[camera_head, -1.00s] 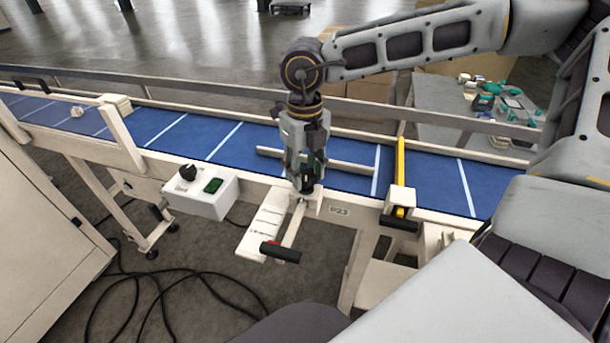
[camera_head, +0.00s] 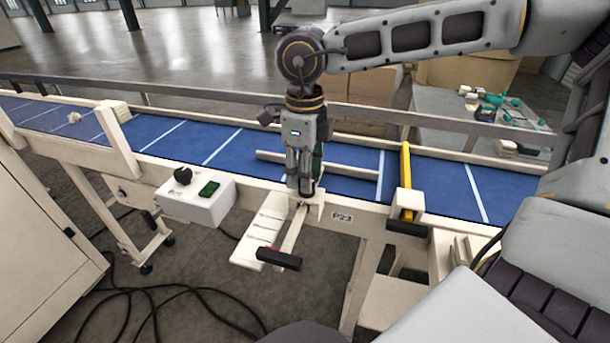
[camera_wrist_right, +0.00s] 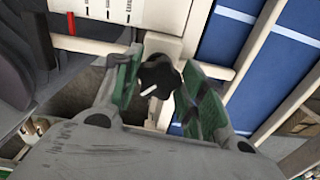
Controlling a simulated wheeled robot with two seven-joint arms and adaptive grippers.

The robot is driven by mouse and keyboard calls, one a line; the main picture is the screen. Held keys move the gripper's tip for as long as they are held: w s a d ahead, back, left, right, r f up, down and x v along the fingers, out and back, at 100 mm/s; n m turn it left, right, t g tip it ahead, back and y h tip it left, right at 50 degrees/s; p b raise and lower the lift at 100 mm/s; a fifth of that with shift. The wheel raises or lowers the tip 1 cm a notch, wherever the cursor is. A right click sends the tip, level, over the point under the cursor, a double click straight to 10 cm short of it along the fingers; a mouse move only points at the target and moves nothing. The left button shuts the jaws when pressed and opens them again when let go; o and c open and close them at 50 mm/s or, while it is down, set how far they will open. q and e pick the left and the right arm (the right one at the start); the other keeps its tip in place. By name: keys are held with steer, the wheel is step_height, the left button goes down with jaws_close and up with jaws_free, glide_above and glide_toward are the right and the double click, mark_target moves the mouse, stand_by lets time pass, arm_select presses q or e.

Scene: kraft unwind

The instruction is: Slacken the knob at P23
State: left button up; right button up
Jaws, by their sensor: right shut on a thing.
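The P23 label (camera_head: 342,216) is on the conveyor's cream side rail. Just left of it, my right gripper (camera_head: 305,190) points down at the bracket at the rail. In the right wrist view, a black lobed knob (camera_wrist_right: 158,78) with a white mark sits on a cream block, between the green finger pads of the right gripper (camera_wrist_right: 160,82). The gripper is shut on this knob. In the head view the gripper hides most of the knob. My left gripper is in neither view.
A scaled plate (camera_head: 266,230) and an arm with a black handle (camera_head: 279,259) stick out in front of the rail. A control box (camera_head: 205,207) with a dial and green button is to the left. A yellow bar (camera_head: 406,180) stands to the right. Cables lie on the floor.

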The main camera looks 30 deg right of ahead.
steer(key=n, duration=0.2)
steer(key=n+b, duration=0.1)
steer(key=shift+s+a+f+n, duration=0.1)
steer(key=shift+s+f+n, duration=0.1)
steer(key=shift+f+n, duration=0.1)
steer(key=n, duration=0.5)
steer(key=shift+s+b, duration=0.1)
steer(key=shift+b, duration=0.3)
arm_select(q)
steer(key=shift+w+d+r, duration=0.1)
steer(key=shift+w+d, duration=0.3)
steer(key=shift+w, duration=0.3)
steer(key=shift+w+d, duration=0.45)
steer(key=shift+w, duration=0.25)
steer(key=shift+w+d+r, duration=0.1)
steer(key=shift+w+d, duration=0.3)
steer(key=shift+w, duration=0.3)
arm_select(e)
steer(key=shift+s+n, duration=0.1)
steer(key=shift+n, duration=1.8)
steer(key=o, duration=1.1)
steer(key=shift+r, duration=0.15)
steer(key=shift+c, duration=0.2)
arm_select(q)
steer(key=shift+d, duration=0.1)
arm_select(e)
steer(key=shift+r, duration=0.15)
step_height(320, 180, up, 12)
